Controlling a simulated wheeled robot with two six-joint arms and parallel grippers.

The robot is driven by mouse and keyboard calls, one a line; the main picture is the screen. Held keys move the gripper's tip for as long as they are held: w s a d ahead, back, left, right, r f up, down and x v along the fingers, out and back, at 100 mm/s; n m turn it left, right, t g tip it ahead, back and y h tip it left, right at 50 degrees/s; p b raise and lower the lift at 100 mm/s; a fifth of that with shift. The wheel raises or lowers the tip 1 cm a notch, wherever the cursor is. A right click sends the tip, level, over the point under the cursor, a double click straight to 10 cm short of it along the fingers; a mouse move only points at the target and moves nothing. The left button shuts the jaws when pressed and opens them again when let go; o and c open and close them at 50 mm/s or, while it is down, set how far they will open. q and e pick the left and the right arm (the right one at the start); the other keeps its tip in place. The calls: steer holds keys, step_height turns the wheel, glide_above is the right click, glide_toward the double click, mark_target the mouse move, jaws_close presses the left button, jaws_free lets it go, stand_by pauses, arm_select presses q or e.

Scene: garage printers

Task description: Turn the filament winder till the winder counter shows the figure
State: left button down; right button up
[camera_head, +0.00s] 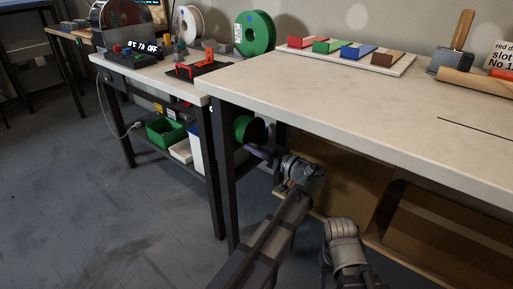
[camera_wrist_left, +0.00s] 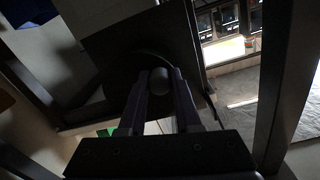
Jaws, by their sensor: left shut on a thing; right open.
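The filament winder shows under the near left corner of the long bench as a green spool (camera_head: 240,128) with a dark round disc (camera_head: 257,132) beside it. My left gripper (camera_head: 256,151) reaches in from below and is shut on the winder's handle. In the left wrist view, the rounded grey handle knob (camera_wrist_left: 160,81) sits between the two fingers, in front of a dark plate (camera_wrist_left: 118,44). My right gripper (camera_head: 327,262) is low beneath the bench, apart from the winder; its fingers are hard to make out. I cannot make out a winder counter figure.
The bench top (camera_head: 330,95) overhangs the winder, with a dark leg (camera_head: 222,170) close left. Wooden shelving (camera_head: 340,185) stands under it. The floor at left is clear.

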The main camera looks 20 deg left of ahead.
arm_select(q)
steer(key=shift+s+r+m+p, duration=0.1)
steer(key=shift+r+m+p, duration=0.2)
steer(key=shift+m, duration=0.4)
steer(key=shift+s+r+m+p, duration=0.1)
steer(key=shift+r+m+p, duration=0.15)
steer(key=shift+m, duration=0.45)
steer(key=c, duration=0.6)
jaws_free()
